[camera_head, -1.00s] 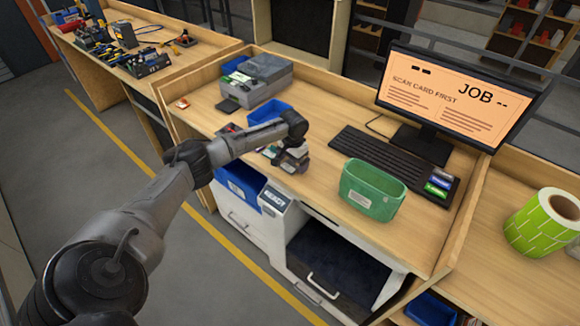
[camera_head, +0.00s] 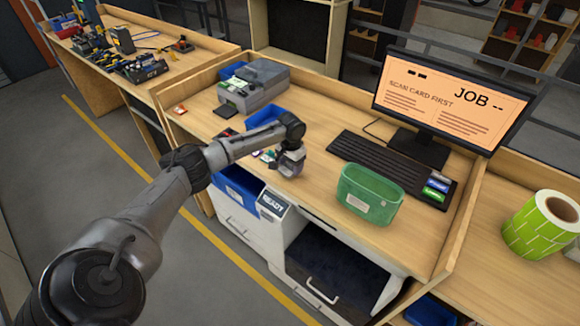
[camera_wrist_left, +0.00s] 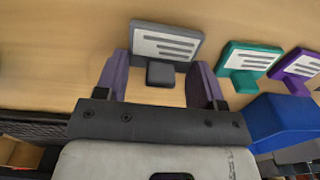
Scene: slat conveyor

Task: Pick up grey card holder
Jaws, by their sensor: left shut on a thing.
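The grey card holder (camera_wrist_left: 163,38) stands upright in the left wrist view, with a white lined label and a dark block at its base. My left gripper (camera_wrist_left: 160,70) has one finger on each side of it and is shut on it. In the head view my left gripper (camera_head: 289,162) points down at the desk near its front edge and hides the grey holder. A green card holder (camera_wrist_left: 248,60) and a purple card holder (camera_wrist_left: 296,68) stand to the right in the left wrist view. My right gripper is not in view.
A blue bin (camera_wrist_left: 280,124) is close on the right in the wrist view. A green bin (camera_head: 370,193) stands right of my gripper in the head view, with a keyboard (camera_head: 375,160) and monitor (camera_head: 450,100) behind. A grey machine (camera_head: 253,86) is at the back left.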

